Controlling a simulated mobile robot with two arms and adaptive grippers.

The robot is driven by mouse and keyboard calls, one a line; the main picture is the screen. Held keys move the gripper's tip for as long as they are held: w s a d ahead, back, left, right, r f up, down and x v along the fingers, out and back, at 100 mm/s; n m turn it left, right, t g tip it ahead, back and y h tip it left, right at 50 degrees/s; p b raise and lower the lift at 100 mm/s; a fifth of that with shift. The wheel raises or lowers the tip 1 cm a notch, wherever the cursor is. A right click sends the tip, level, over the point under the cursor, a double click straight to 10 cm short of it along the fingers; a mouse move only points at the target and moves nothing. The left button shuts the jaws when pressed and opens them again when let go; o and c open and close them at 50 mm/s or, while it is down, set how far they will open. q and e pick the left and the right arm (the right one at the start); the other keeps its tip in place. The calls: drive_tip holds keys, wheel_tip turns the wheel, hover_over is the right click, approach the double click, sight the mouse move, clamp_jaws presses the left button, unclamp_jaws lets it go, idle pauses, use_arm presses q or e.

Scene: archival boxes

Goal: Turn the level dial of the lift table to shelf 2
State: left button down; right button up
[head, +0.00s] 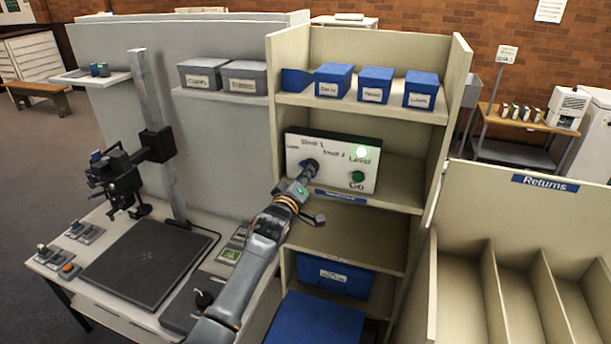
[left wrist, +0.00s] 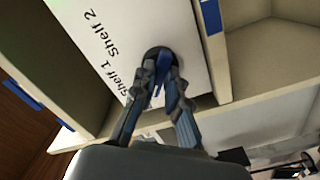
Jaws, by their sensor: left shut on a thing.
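The white control panel (head: 335,148) stands on a middle level of the beige shelf unit. It carries labels, with "Shelf 1" and "Shelf 2" legible in the left wrist view (left wrist: 115,40), a dark level dial (head: 308,163), a lit green lamp (head: 361,152) and a green Go button (head: 357,176). My right gripper is out of view.
Blue boxes (head: 375,84) line the shelf above the panel, and another blue box (head: 335,277) sits below. A Returns unit (head: 545,182) with dividers stands at right. A copy stand with a dark bed (head: 148,262) is at left.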

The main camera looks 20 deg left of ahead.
use_arm(q)
drive_tip(key=shift+m, duration=0.4)
drive_tip(key=shift+m+b, duration=0.45)
drive_tip(key=shift+m, duration=9.05)
drive_tip(key=c, duration=1.4)
unclamp_jaws()
drive_tip(key=shift+o, duration=0.2)
drive_tip(key=s, duration=1.2)
drive_tip(key=shift+a, duration=0.25)
